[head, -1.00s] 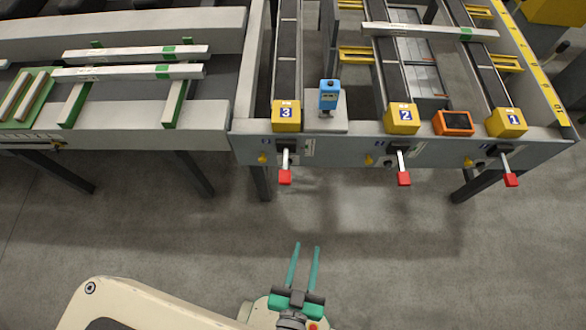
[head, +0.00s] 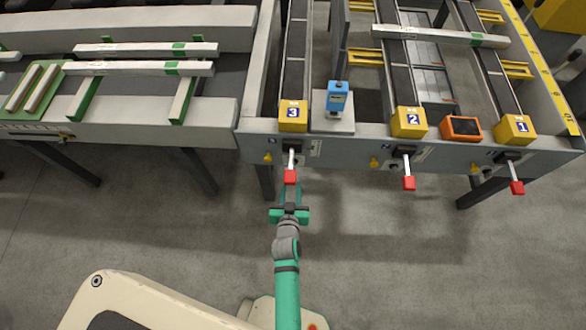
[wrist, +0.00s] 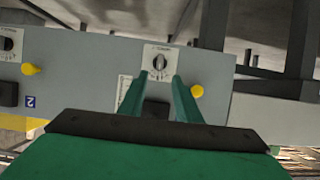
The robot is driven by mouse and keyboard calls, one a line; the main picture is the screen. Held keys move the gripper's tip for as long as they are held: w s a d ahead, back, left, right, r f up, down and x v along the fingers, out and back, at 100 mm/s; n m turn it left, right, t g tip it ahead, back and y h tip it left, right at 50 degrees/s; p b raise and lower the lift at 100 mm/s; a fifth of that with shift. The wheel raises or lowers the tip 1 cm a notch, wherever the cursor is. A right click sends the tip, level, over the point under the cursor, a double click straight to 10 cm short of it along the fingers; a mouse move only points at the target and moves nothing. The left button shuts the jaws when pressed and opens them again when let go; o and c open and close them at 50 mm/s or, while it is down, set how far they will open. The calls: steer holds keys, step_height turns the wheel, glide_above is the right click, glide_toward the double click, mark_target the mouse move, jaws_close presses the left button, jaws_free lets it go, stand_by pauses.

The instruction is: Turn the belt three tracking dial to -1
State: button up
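The belt three tracking dial (wrist: 160,62) shows in the wrist view as a small dark knob on a pale plate. Its slot stands about upright in that view; the scale marks are too small to read. My gripper (wrist: 158,78) is open, with its two green fingers pointing at the panel, one to each side below the dial. I cannot tell whether they touch anything. In the head view my gripper (head: 290,190) is under the red-handled lever (head: 290,176) below the yellow block marked 3 (head: 293,116). The dial is not visible there.
A yellow knob (wrist: 197,91) sits close to the right finger in the wrist view. Similar levers stand under block 2 (head: 409,122) and block 1 (head: 515,129). A blue device (head: 337,96) stands beside block 3. The floor in front is clear.

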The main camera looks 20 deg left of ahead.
steer(key=x, duration=1)
steer(key=shift+w, duration=0.2)
steer(key=shift+f, duration=0.1)
steer(key=c, duration=0.7)
